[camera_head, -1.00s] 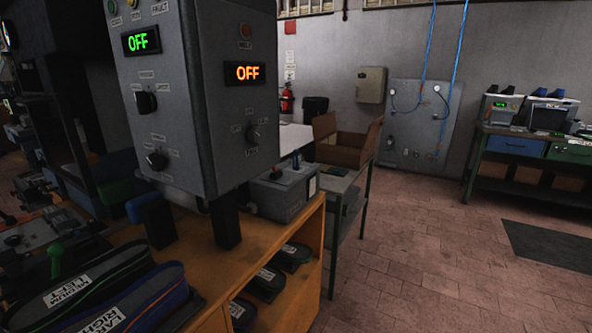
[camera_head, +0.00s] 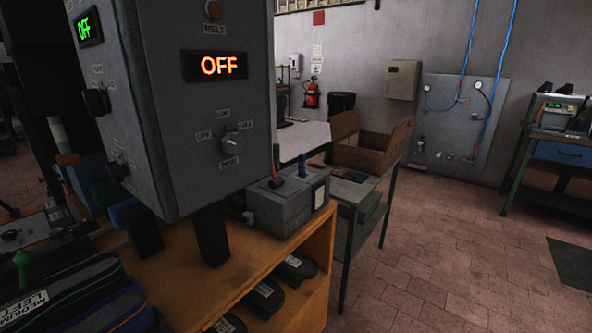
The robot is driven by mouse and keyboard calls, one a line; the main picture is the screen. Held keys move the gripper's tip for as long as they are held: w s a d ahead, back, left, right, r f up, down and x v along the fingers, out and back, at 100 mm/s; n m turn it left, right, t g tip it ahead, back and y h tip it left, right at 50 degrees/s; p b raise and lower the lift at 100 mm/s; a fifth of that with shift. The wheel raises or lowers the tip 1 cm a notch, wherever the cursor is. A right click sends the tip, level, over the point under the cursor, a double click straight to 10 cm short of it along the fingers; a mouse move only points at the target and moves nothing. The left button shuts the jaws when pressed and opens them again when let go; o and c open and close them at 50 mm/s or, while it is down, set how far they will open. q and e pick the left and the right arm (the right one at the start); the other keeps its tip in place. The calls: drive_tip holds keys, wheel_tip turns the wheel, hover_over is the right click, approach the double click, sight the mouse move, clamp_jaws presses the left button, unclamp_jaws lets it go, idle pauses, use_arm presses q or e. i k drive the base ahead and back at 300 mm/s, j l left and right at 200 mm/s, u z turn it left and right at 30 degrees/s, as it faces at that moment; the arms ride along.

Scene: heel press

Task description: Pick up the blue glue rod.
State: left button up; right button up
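A small blue upright piece (camera_head: 302,164), which looks like the blue glue rod, stands up from the top of a grey box (camera_head: 285,212). The box sits on the wooden bench (camera_head: 190,272), at the bench's far right end. A dark upright piece (camera_head: 276,158) with an orange-red part at its foot stands beside the blue one, to its left. How deep the blue piece sits in the box cannot be seen. Neither of my grippers shows in the view.
A large grey control cabinet (camera_head: 165,120) reading OFF stands close, left of the box. Dark shoe soles (camera_head: 295,266) lie on the shelf below. An open cardboard box (camera_head: 365,150) stands behind on a metal table (camera_head: 352,190). The tiled floor (camera_head: 440,270) at right is clear.

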sight(302, 160)
drive_tip(key=i+l+u, duration=0.45)
drive_tip(key=l, duration=0.45)
drive_tip(key=i+l+u, duration=0.25)
drive_tip(key=l+u, duration=0.25)
drive_tip(key=l, duration=0.45)
drive_tip(key=i+l+u, duration=0.1)
drive_tip(key=l+u, duration=0.35)
drive_tip(key=l, duration=0.6)
drive_tip(key=k+l+u, duration=0.1)
drive_tip(key=l+u, duration=0.35)
drive_tip(key=l, duration=0.6)
